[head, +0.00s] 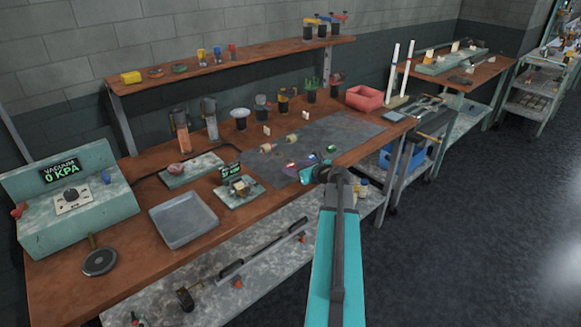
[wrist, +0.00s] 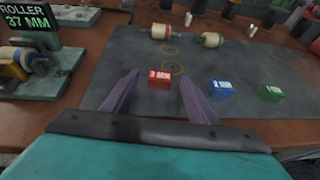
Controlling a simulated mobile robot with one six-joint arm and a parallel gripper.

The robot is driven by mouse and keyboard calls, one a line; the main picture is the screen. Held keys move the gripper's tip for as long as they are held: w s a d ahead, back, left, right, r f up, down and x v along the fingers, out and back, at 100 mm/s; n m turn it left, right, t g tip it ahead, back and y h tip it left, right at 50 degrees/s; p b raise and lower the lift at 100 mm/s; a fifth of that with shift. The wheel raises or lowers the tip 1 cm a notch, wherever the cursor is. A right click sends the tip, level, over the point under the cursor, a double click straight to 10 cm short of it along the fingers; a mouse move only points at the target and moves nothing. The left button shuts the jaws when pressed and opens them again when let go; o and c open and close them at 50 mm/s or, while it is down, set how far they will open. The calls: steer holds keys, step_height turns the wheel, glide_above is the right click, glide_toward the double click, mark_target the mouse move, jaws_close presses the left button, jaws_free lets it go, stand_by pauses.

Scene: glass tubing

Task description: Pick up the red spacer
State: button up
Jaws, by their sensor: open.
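The red spacer (wrist: 159,80) is a small red block with a white label, lying on the dark grey mat (wrist: 255,62). In the wrist view it sits ahead of my gripper (wrist: 155,84), between the lines of the two purple fingers and touching neither as far as I can see. The fingers are apart and hold nothing. In the head view my gripper (head: 308,174) reaches over the front of the mat, and the red spacer (head: 290,164) shows small beside it.
A blue block (wrist: 221,88) and a green block (wrist: 270,92) lie to the right of the red one. Two cream rollers (wrist: 162,31) lie behind. The roller gauge (wrist: 24,58) stands at left. A grey tray (head: 183,240) is on the bench, and a red bin (head: 364,98) at the back.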

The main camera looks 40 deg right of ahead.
steer(key=shift+w+d+f, duration=0.1)
steer(key=shift+w+f, duration=0.1)
steer(key=shift+w, duration=0.2)
steer(key=c, duration=1.1)
